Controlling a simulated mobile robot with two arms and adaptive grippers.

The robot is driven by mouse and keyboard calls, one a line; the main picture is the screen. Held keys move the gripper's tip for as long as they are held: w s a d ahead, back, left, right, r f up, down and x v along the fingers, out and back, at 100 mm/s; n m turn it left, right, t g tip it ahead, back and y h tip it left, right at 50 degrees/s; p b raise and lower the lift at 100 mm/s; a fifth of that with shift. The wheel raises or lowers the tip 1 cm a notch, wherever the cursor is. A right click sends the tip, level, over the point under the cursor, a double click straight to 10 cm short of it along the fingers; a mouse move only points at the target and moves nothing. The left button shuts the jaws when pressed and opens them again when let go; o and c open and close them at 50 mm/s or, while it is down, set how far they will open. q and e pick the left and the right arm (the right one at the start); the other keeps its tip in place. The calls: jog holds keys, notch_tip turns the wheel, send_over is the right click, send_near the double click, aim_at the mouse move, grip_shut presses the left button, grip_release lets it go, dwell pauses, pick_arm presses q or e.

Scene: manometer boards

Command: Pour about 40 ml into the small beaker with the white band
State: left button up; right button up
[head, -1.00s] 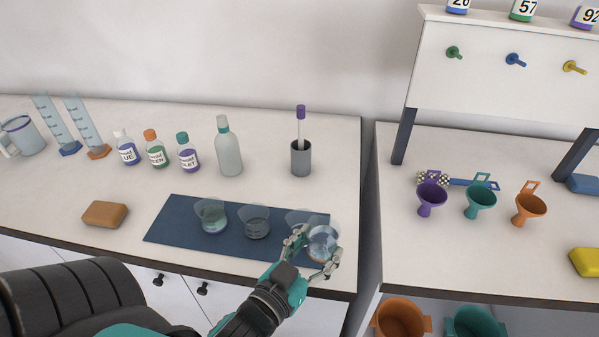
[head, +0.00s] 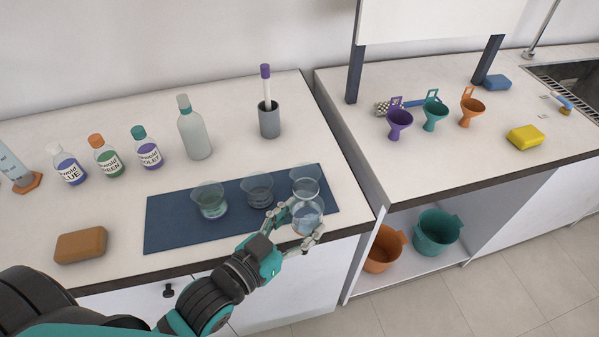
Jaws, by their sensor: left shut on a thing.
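My left gripper (head: 293,220) is shut on a clear glass vessel (head: 307,217) with pale bluish liquid in it. It holds this vessel roughly upright at the front right of the dark blue mat (head: 170,225). Three small clear beakers stand on the mat: a left one (head: 209,202) with a greenish tint low down, a middle one (head: 258,190), and a right one (head: 305,177) just behind the held vessel and partly hidden by it. My right gripper is not in view.
Behind the mat stand labelled bottles (head: 148,153), a clear bottle (head: 195,135) and a grey cup (head: 269,122) with a purple-capped stick. A brown block (head: 81,245) lies left of the mat. Funnels (head: 434,115) and a yellow sponge (head: 524,137) are on the right counter, across a gap.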

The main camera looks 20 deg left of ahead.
aim_at(317, 207)
pick_arm(q)
jog(key=shift+d+f+m+g+h, duration=0.65)
jog(key=shift+d+m+h, duration=0.25)
jog(key=shift+d+h, duration=0.15)
jog(key=shift+d+f+m+g+h, duration=0.25)
jog(key=shift+d+f+m, duration=0.1)
jog(key=shift+d+m, duration=0.1)
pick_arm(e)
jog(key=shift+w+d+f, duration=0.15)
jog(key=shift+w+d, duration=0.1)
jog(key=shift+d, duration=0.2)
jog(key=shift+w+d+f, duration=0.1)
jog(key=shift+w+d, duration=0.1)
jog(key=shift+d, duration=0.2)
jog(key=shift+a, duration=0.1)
